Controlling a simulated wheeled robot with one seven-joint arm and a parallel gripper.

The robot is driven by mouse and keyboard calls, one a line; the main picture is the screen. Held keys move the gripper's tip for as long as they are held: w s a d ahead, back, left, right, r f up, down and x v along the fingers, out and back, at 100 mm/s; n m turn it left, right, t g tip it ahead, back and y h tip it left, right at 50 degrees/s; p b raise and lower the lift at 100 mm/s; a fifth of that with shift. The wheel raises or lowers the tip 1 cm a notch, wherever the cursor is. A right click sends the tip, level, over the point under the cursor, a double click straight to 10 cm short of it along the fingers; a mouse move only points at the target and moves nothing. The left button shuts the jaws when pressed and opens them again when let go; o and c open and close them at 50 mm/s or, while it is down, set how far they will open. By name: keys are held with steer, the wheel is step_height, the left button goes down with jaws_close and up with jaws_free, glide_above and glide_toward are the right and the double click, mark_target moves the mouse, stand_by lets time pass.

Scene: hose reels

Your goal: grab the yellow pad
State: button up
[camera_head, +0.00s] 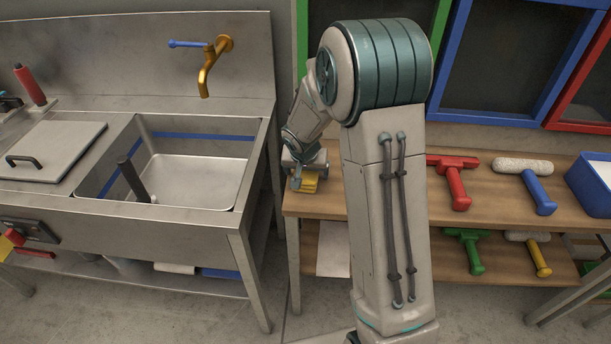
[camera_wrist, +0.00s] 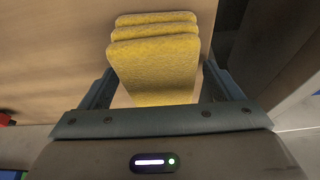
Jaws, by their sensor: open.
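The yellow pad (camera_head: 308,184) lies on the left end of the wooden shelf, directly below my gripper (camera_head: 297,178). In the wrist view the yellow pad (camera_wrist: 155,65) appears as several soft, rough-faced yellow layers stacked with their edges offset. My gripper (camera_wrist: 155,95) is open, with one finger on each side of the pad. The pad's near part reaches down between the fingers. I cannot tell whether either finger touches it.
The wooden shelf (camera_head: 300,206) also holds a red squeegee-like tool (camera_head: 455,180), a blue-handled roller (camera_head: 535,185) and a blue bin (camera_head: 590,185) to the right. A steel sink (camera_head: 200,180) with a brass tap (camera_head: 208,70) stands close on the left, across a narrow gap.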

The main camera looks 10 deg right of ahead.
steer(key=shift+f+b, duration=0.2)
steer(key=shift+b, duration=0.1)
stand_by(0.4)
steer(key=c, duration=1.1)
